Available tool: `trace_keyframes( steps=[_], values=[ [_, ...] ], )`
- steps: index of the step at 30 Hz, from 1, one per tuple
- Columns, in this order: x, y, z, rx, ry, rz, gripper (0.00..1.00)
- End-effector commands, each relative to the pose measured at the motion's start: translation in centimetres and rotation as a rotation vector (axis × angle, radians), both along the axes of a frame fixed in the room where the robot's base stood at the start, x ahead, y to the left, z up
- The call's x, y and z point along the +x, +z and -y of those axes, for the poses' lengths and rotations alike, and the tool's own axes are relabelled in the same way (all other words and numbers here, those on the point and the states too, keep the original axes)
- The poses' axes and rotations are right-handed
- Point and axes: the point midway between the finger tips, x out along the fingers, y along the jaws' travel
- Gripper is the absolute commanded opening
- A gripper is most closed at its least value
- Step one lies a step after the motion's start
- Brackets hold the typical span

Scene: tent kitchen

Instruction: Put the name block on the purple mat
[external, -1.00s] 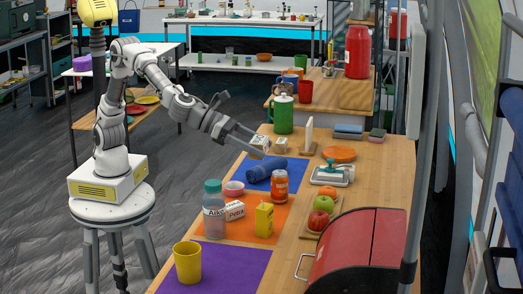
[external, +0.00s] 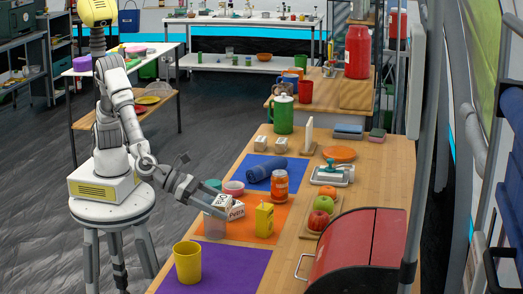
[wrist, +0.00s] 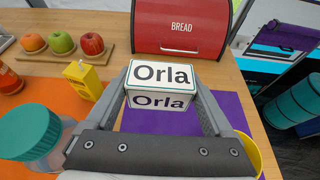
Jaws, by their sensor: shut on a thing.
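A white name block (wrist: 161,74) reading "Orla" is held between the two fingers of my gripper (wrist: 162,88) in the wrist view. In the external view my gripper (external: 225,205) holds the block above the orange mat (external: 270,218), by the teal-lidded bottle (external: 215,228). The purple mat (external: 225,272) lies nearer the camera at the table's front. It also shows beyond and below the held block in the wrist view (wrist: 150,121).
A yellow cup (external: 188,262) stands on the purple mat's left part. A yellow carton (external: 264,220) stands on the orange mat. A red bread bin (external: 355,250) is at right. Much of the purple mat is bare.

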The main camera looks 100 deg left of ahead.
Motion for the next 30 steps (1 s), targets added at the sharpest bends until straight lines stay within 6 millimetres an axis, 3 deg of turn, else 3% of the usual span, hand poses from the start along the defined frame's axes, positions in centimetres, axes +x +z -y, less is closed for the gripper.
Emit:
trace_keyframes(
  steps=[1, 15, 30],
  values=[
    [-0.1, -1.5, 0.0, 0.006, -0.002, -0.002, 0.31],
    [0.0, -9.3, 0.0, 0.001, -0.001, 0.0, 0.31],
    [0.0, -14.0, 0.0, -0.001, -0.001, 0.001, 0.31]
  ],
)
